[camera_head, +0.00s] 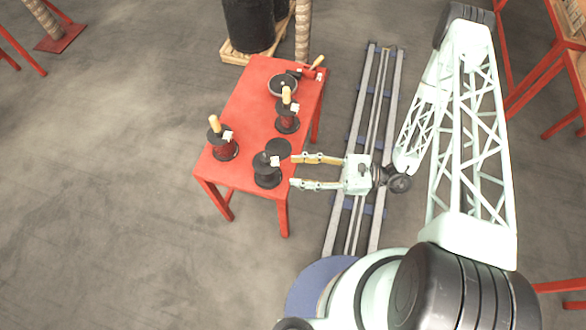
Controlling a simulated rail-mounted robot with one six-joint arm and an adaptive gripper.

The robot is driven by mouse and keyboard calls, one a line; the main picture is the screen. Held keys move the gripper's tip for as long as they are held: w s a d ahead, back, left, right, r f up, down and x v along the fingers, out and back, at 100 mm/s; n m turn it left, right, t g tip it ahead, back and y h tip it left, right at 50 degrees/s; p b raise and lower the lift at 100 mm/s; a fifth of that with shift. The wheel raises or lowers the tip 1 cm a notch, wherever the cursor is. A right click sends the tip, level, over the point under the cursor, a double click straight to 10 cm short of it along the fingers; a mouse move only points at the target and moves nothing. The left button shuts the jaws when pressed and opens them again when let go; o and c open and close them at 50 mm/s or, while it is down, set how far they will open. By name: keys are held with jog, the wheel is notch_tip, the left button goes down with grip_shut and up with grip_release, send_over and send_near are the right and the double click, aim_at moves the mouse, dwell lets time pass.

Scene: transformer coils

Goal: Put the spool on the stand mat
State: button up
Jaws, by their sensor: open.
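A black spool (267,172) with a small white tag stands upright near the front right corner of the red table. Just behind it lies a flat dark round disc (278,149), which looks like the stand mat; I cannot tell for sure. My gripper (292,171) is open, with its two long fingers pointing left at the table's right edge. The fingertips are just right of the black spool, and nothing shows between them. From this view I cannot tell the fingers' height relative to the spool.
Two red-wound spools with wooden handles stand on the red table (243,112), one at left (222,140) and one behind (287,112). A round dark device (283,84) and a red tool (313,72) are at the back. Rails (362,120) run along the right.

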jog(key=shift+d, duration=0.5)
jog(key=shift+r, duration=0.1)
dwell(0.7)
